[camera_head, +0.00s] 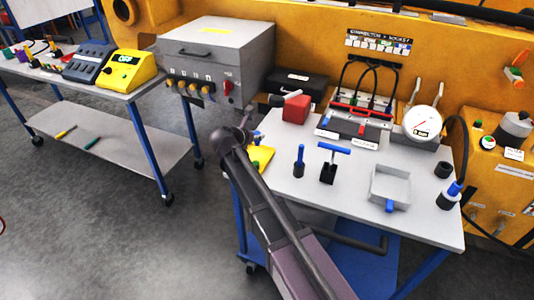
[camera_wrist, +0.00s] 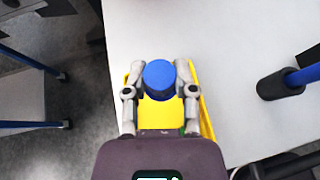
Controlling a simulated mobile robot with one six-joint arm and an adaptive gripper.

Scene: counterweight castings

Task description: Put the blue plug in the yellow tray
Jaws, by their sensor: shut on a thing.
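The blue plug (camera_wrist: 160,78) shows its round blue top in the wrist view. My gripper (camera_wrist: 161,70) is shut on it, with one finger on each side. The yellow tray (camera_wrist: 205,115) is below the plug and fingers in the wrist view; I cannot tell whether the plug touches its floor. In the head view the yellow tray (camera_head: 262,157) is at the left edge of the grey table, partly behind my arm.
A black and blue upright tool (camera_head: 299,162) stands right of the tray, also in the wrist view (camera_wrist: 280,83). A blue T-handled tool (camera_head: 329,165), a grey tray (camera_head: 404,181) and a red block (camera_head: 296,109) share the table (camera_head: 290,195). Bare tabletop lies between them.

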